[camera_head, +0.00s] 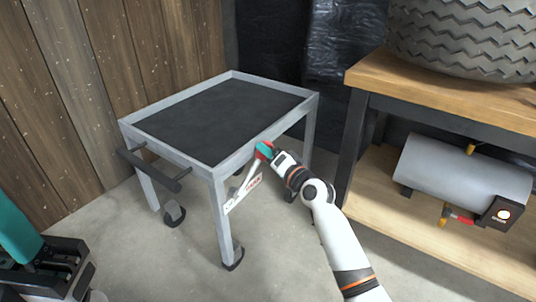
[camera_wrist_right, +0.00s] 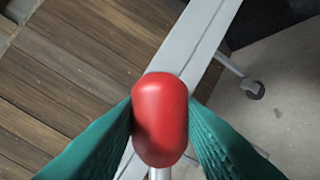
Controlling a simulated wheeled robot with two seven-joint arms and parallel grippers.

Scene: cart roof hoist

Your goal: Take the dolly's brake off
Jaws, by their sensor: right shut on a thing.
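The dolly (camera_head: 188,152) is a grey cart with a dark top, a push handle at its left and castor wheels. Its brake lever (camera_head: 247,185) is a pale bar rising at a tilt beside the near right side, over a small label plate with red marks. My right gripper (camera_head: 264,151) is shut on the red knob at the lever's top. In the right wrist view the red knob (camera_wrist_right: 160,118) sits between both teal fingers, with the dolly's rim behind it. My left gripper (camera_head: 18,235) is partly visible at the lower left, away from the dolly; its opening is not clear.
A wooden workbench (camera_head: 440,75) stands at the right with a large tyre (camera_head: 465,38) on top. A grey cylindrical machine (camera_head: 460,185) lies on its lower shelf. A plank wall (camera_head: 80,90) is behind the dolly. Bare concrete floor lies in front.

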